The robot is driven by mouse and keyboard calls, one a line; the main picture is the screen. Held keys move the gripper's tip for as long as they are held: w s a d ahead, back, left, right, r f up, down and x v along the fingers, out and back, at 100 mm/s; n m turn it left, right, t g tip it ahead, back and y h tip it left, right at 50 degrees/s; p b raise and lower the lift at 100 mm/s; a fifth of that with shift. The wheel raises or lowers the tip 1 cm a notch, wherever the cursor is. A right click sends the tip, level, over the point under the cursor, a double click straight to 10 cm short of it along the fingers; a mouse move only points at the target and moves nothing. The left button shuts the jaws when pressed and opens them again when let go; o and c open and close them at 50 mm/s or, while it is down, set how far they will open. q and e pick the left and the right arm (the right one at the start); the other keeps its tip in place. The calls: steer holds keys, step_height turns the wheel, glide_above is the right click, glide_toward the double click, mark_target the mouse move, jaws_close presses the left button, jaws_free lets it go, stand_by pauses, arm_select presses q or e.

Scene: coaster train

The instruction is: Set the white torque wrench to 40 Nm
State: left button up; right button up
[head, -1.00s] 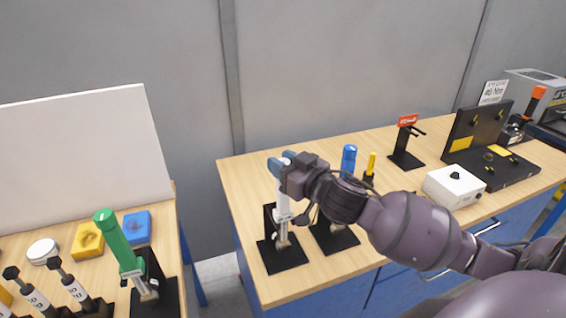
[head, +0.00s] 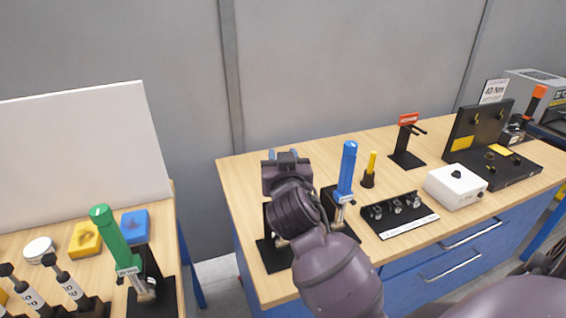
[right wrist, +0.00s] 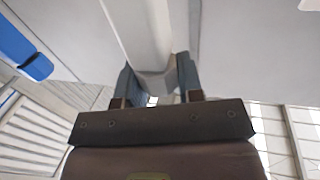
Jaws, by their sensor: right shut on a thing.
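The white torque wrench (right wrist: 142,32) shows in the right wrist view as a pale shaft between the two blue fingers of my right gripper (right wrist: 158,78). The jaws are shut on it. In the head view my right gripper (head: 286,157) is above the black stand (head: 276,256) at the left end of the right bench, and my wrist and forearm hide the wrench. I cannot read its scale. A sign (head: 494,91) at the back right reads 40 Nm. My left gripper is not in view.
A blue wrench (head: 346,170) stands close on the right, with a yellow-handled tool (head: 370,168) beyond. A black socket tray (head: 400,213) and white box (head: 455,186) lie further right. A green wrench (head: 112,238) stands on the left bench, across a gap.

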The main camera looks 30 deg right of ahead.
steer(key=shift+a+f+m+g+h+b, duration=0.1)
steer(key=shift+f+m+g+h+b, duration=0.05)
steer(key=shift+m+g+h+b, duration=1.4)
steer(key=shift+m+g+h, duration=0.25)
steer(key=shift+m+h, duration=0.1)
steer(key=shift+h, duration=0.5)
steer(key=o, duration=0.9)
